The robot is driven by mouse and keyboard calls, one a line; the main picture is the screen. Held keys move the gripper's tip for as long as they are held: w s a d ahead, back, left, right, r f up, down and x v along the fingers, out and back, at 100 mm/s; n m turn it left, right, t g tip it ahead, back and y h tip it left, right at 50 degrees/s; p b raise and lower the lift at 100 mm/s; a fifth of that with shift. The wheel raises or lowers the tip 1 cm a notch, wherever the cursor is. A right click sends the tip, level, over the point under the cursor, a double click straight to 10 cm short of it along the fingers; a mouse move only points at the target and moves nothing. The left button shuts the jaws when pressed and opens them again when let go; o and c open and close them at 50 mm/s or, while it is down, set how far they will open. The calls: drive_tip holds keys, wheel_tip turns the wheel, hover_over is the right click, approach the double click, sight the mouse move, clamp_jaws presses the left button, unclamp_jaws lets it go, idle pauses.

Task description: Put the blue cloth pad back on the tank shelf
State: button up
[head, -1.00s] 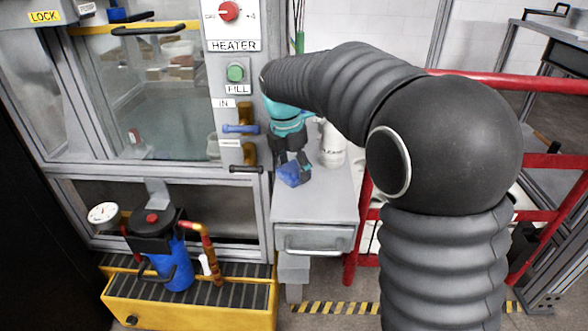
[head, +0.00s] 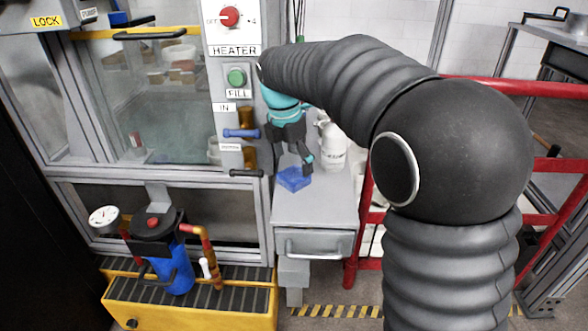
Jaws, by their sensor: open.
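The blue cloth pad (head: 294,180) lies on the grey shelf (head: 305,210) beside the tank, towards its left side. My gripper (head: 291,163) is open just above the pad, with its fingers spread. The right finger shows clearly above and right of the pad; the left one is partly lost against the tank frame. The pad rests on the shelf and is not held.
A white bottle (head: 333,147) stands on the shelf close right of my gripper. The tank's blue-handled valve (head: 241,133) is close on the left. A red railing (head: 366,215) runs right of the shelf. The shelf's front part is clear.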

sight(289, 176)
wheel_tip(289, 176, up, 7)
drive_tip(key=s+d+r+m+t, duration=0.1)
drive_tip(key=s+d+r+m, duration=0.1)
drive_tip(key=s+d+m, duration=0.45)
drive_tip(key=s+d+f+m+t, duration=0.1)
drive_tip(key=s+d+f+m, duration=0.2)
drive_tip(key=s+m, duration=0.3)
drive_tip(key=s+d+f+m+t+y, duration=0.1)
drive_tip(key=s+d+f+m, duration=0.2)
drive_tip(key=s+m, duration=0.4)
drive_tip(key=s+d+f+m+t, duration=0.1)
drive_tip(key=s+d+f+m, duration=0.2)
drive_tip(key=s+m, duration=0.4)
drive_tip(key=shift+s+d+f+p, duration=0.3)
drive_tip(key=shift+s+d+p, duration=0.15)
drive_tip(key=shift+s+d, duration=0.3)
drive_tip(key=shift+w, duration=0.1)
